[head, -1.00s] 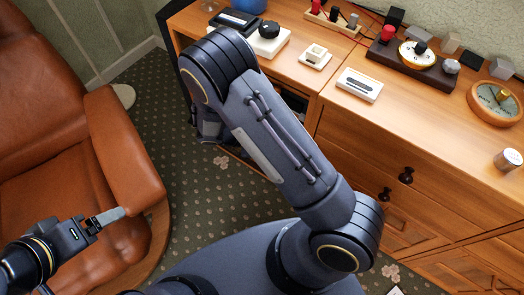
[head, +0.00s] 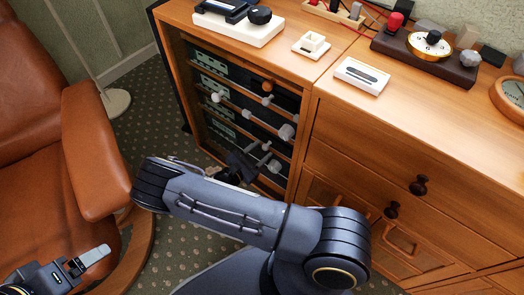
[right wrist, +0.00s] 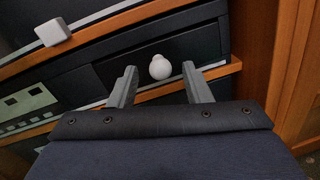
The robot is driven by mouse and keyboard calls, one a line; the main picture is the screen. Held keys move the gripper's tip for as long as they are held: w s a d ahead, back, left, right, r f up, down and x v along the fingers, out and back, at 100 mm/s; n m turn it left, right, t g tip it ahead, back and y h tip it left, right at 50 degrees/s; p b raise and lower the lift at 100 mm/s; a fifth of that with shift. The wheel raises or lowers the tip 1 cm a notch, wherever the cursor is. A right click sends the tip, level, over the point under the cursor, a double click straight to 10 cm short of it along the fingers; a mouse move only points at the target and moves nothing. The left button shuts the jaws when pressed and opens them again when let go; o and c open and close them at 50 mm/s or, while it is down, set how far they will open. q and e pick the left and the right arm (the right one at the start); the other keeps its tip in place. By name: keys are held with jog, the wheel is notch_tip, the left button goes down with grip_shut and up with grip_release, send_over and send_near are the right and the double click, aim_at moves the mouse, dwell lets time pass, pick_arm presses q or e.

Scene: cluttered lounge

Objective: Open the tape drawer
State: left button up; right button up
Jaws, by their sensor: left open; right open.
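The cabinet (head: 299,158) holds stacked dark units with pale knobs on their fronts. I see no label that marks the tape drawer. In the right wrist view, a dark drawer front (right wrist: 100,80) carries a round white knob (right wrist: 160,67). My right gripper (right wrist: 159,82) is open, with one finger on each side of that knob in the picture; I cannot tell whether they touch it. In the head view my right gripper (head: 247,164) is at the cabinet's lower units, partly hidden by my arm. My left gripper (head: 88,262) is open and empty near the armchair.
A brown leather armchair (head: 95,150) stands at the left. A wooden chest with dark knobs (head: 418,185) adjoins the cabinet at the right. Its top holds a white box (head: 362,75) and a dark board with a dial (head: 430,46).

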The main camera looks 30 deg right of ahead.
jog(key=shift+w+d, duration=0.2)
jog(key=shift+d, duration=0.45)
grip_shut()
jog(key=s+v, duration=0.1)
jog(key=v, duration=0.7)
jog(key=shift+d, duration=0.15)
grip_release()
